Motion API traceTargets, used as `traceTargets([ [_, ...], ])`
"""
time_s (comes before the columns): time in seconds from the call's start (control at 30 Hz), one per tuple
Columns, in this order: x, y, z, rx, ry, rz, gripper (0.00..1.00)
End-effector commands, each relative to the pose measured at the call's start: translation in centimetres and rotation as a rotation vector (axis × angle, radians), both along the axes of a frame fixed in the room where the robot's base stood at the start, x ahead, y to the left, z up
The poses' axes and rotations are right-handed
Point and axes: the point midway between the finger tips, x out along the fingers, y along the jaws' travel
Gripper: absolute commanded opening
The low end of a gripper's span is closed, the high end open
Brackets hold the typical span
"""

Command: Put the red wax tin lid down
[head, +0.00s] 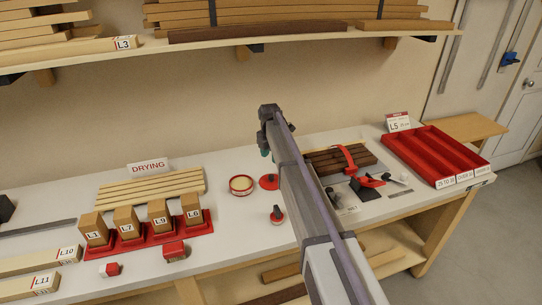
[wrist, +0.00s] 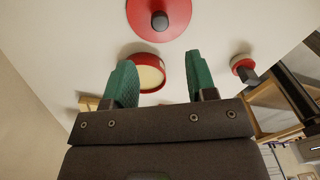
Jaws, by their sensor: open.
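The red wax tin lid (head: 269,182) is a flat red disc with a dark knob. It lies knob up on the white bench, beside the open tin and apart from it. It also shows at the top of the wrist view (wrist: 140,14), partly cut off. The red wax tin (head: 241,185) holds cream wax and shows between my fingers in the wrist view (wrist: 148,72). My gripper (wrist: 160,62) is open and empty, with green finger pads. In the head view my gripper (head: 264,148) is above the bench near the lid, partly hidden by my arm.
A small red-based, dark-knobbed piece (head: 277,214) stands in front of the lid. A red rack (head: 150,240) with several wood blocks and drying slats (head: 150,188) are left. A clamped wood stack (head: 340,160) and red tray (head: 435,155) are right. Shelf (head: 300,38) overhead.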

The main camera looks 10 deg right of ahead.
Motion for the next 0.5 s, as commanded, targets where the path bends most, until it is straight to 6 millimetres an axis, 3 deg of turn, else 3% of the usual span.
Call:
traceTargets([
  [0.03, 0.0, 0.0, 1.5, 0.000, 0.000, 0.000, 0.52],
  [0.2, 0.0, 0.0, 1.6, 0.000, 0.000, -0.002, 0.52],
  [0.27, -0.9, 0.0, 1.5, -0.001, -0.001, -0.034, 0.52],
  [0.37, -5.7, 0.0, 1.5, -0.004, -0.007, -0.235, 0.52],
  [0.47, -14.3, -0.1, 1.5, -0.010, -0.019, -0.637, 0.52],
  [0.5, -18.3, -0.2, 1.5, -0.012, -0.024, -0.835, 0.52],
])
